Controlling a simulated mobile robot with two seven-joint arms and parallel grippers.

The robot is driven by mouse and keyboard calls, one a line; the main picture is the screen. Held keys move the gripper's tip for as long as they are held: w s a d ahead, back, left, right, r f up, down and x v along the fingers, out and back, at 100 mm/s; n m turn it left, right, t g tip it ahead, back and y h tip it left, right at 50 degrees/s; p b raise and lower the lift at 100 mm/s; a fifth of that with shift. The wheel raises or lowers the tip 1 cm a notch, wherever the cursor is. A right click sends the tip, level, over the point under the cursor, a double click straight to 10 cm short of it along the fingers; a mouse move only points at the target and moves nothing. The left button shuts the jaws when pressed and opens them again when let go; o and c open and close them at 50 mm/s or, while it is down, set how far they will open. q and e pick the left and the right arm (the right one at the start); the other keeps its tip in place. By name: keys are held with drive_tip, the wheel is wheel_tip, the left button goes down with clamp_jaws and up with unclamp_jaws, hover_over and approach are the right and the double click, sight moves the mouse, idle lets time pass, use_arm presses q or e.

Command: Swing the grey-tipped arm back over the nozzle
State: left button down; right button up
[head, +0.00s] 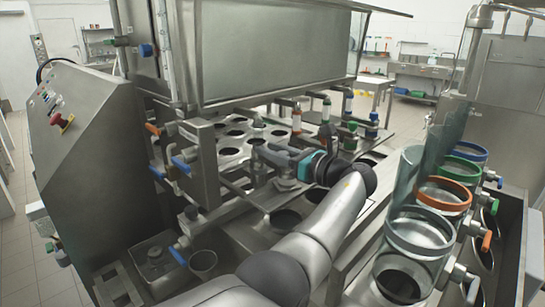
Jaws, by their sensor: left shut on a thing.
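My left arm reaches up from the bottom of the head view, and its gripper (290,156) with a teal band is at the middle of the machine. The gripper is shut on a grey bar that looks like the grey-tipped arm (269,152); the fingers hide part of it. A round metal piece (286,184) sits just below the fingers and may be the nozzle, but I cannot tell for sure. My right gripper is not in view.
A plate with round holes (233,134) lies behind the gripper. Small valves with coloured tips (326,110) stand behind it. Clear cylinders with coloured rims (443,193) stand at the right. A steel post with blue-tipped levers (200,160) and a control cabinet (85,150) are at the left.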

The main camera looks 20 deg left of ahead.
use_arm(q)
drive_tip(key=shift+w+d+f+g, duration=0.1)
drive_tip(key=shift+g, duration=0.2)
idle(0.4)
drive_tip(key=c, duration=0.8)
unclamp_jaws()
drive_tip(key=shift+r+p, duration=1.8)
drive_tip(key=shift+r, duration=8.25)
drive_tip(key=shift+c, duration=0.3)
